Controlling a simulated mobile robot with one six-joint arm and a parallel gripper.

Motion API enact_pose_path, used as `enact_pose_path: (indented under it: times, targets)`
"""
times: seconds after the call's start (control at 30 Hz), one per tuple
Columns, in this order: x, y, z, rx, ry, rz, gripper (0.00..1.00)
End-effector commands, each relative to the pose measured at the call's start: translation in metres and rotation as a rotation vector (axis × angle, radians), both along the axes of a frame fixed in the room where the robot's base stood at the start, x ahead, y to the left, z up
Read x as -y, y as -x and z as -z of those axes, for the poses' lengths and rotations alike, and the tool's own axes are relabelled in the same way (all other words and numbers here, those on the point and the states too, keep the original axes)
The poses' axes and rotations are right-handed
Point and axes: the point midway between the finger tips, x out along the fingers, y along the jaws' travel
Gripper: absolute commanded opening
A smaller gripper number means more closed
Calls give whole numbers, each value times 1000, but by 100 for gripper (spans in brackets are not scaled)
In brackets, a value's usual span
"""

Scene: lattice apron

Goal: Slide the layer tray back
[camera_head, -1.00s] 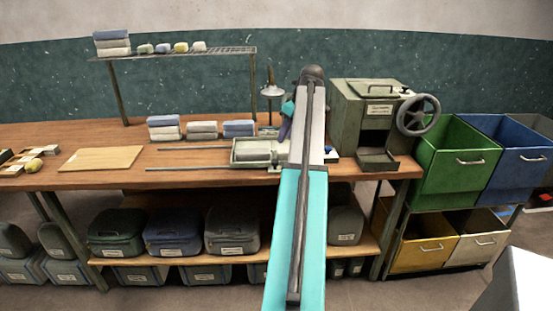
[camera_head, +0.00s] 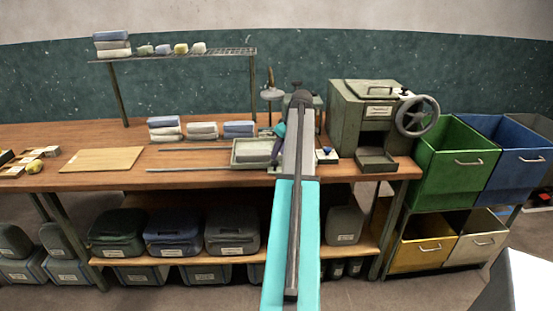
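The layer tray (camera_head: 240,165), a shallow pale grey-green tray, sits on the workbench at the right end of two dark rails (camera_head: 190,169). A grey slab (camera_head: 254,150) lies in it. My teal and grey arm reaches forward from the bottom of the view and covers the tray's right end. My gripper is mostly hidden behind the arm, around the tray's right side, and its fingers cannot be made out.
A grey-green machine with a handwheel (camera_head: 416,117) stands right of my arm. Folded cloth stacks (camera_head: 202,131) lie behind the rails. A wooden board (camera_head: 102,160) lies at left. Green (camera_head: 456,160) and blue bins stand past the bench's right end.

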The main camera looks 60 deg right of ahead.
Motion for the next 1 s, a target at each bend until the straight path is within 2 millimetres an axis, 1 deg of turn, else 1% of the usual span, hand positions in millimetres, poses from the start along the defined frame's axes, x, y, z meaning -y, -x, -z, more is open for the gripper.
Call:
enact_pose_path:
  times: [0.2,0.4,0.6,0.87,1.0]
  targets:
    - [1,-10,26,-2,-2,-1,33]
    - [3,-18,42,-1,-1,0,33]
    - [3,-20,49,0,0,0,33]
    - [3,-20,49,0,0,0,33]
    - [3,-20,49,0,0,0,9]
